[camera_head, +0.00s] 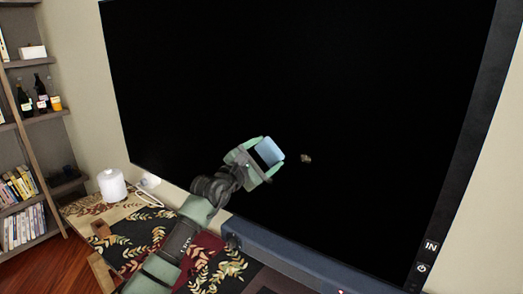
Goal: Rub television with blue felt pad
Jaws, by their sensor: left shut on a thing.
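The television (350,70) is a large black screen with a dark frame that fills most of the head view. A small brownish spot (306,158) shows on its dark screen. My left gripper (268,152) is in front of the lower middle of the screen, just left of the spot. It is shut on the light blue felt pad (269,151), which sits between its green fingers. I cannot tell whether the pad touches the screen. My right gripper is not in view.
Below the screen is a surface with a dark leaf-patterned cloth (130,246), a white lidded jar (112,185) and a blue-grey bar (285,258). A shelf with books (22,226) and bottles (41,88) stands at the left.

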